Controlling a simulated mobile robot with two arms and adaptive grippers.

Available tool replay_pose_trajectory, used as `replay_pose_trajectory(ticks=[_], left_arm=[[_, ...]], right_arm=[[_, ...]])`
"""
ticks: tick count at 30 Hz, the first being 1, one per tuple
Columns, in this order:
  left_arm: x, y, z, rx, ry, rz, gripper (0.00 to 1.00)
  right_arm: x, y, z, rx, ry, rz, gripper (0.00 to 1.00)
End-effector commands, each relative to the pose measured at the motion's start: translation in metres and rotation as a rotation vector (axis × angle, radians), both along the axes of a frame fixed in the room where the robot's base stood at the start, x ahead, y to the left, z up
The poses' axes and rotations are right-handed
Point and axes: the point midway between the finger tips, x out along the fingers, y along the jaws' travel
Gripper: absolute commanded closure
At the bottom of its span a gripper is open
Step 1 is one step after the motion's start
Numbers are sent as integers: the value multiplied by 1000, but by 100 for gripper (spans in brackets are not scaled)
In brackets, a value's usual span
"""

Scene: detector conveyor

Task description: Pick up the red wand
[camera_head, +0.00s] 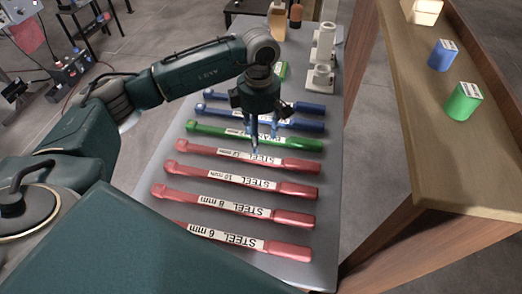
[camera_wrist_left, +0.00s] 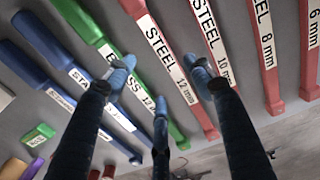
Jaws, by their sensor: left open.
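Several red wands lie side by side on the grey table, with white STEEL labels. They read 12 mm (camera_head: 290,163), 10 mm (camera_head: 205,174), 8 mm (camera_head: 180,193) and 6 mm (camera_head: 275,247). My left gripper (camera_head: 262,140) is open and points down over the 12 mm red wand and the green wand (camera_head: 215,131). In the left wrist view its fingers (camera_wrist_left: 160,82) are spread, with the 12 mm red wand (camera_wrist_left: 172,65) showing between them. I see no wand held, and cannot tell whether a fingertip touches one. My right gripper is not in view.
Blue wands (camera_head: 309,107) lie beyond the green one. White holders (camera_head: 321,75) stand at the table's far right. A wooden bench (camera_head: 420,80) on the right carries a blue block (camera_head: 442,55), a green block (camera_head: 463,102) and a cream block (camera_head: 424,12).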

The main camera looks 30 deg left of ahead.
Motion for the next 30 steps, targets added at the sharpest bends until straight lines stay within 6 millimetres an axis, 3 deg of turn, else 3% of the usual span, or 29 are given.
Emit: replay_pose_trajectory(ticks=[3,6,11,17,22,28,30], left_arm=[[-1,0,-18,-1,4,2,47],[-1,0,-28,-2,3,1,47],[-2,1,-39,-1,3,1,47],[-4,4,-69,-2,4,1,47],[-3,5,-85,-1,2,1,47],[-2,5,-86,-2,-1,0,47],[-2,5,-86,-2,-1,0,57]], right_arm=[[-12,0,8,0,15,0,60],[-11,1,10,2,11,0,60],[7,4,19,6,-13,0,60],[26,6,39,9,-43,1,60],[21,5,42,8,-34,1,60],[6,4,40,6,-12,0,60],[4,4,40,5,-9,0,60]])
